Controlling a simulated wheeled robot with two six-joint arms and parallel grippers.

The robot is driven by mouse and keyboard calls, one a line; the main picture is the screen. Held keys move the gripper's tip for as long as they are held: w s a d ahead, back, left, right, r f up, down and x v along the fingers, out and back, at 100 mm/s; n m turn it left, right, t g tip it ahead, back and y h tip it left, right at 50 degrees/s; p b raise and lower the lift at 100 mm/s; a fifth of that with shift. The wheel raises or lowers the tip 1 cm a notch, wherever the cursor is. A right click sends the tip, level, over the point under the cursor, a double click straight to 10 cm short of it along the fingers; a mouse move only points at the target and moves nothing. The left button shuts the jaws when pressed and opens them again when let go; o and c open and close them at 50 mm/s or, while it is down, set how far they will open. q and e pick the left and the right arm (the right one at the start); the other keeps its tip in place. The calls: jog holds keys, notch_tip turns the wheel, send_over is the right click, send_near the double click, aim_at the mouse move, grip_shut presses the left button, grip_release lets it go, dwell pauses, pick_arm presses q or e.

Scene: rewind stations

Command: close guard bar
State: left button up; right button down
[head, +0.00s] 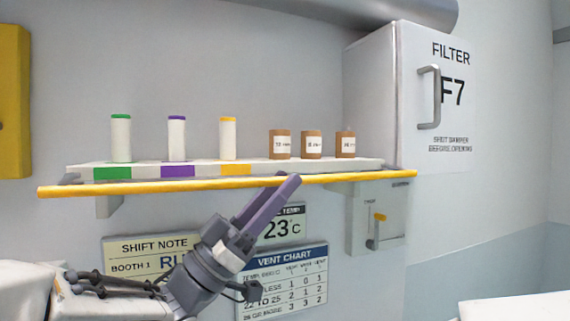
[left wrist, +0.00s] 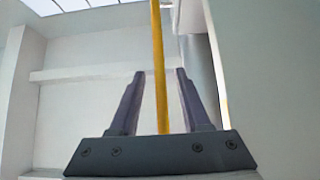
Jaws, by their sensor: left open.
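The yellow guard bar (head: 165,186) runs along the front of a white wall shelf (head: 375,163), at about the shelf's lower front edge, its right end near a bracket. My left gripper (head: 289,182) reaches up from below, its purple-grey fingers overlapping the bar right of its middle. In the left wrist view the bar (left wrist: 158,100) passes between the two open fingers of the left gripper (left wrist: 160,74), with a gap on each side. The right gripper is not in view.
White canisters with green (head: 120,138), purple (head: 177,139) and yellow (head: 228,139) lids and brown labelled jars (head: 311,145) stand on the shelf. A filter cabinet (head: 372,95) is at right. A lever box (head: 377,222) hangs below it. Signs (head: 285,280) cover the wall below.

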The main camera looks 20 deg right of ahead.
pick_arm(q)
jog(key=shift+x, duration=0.8)
grip_shut()
dwell(0.9)
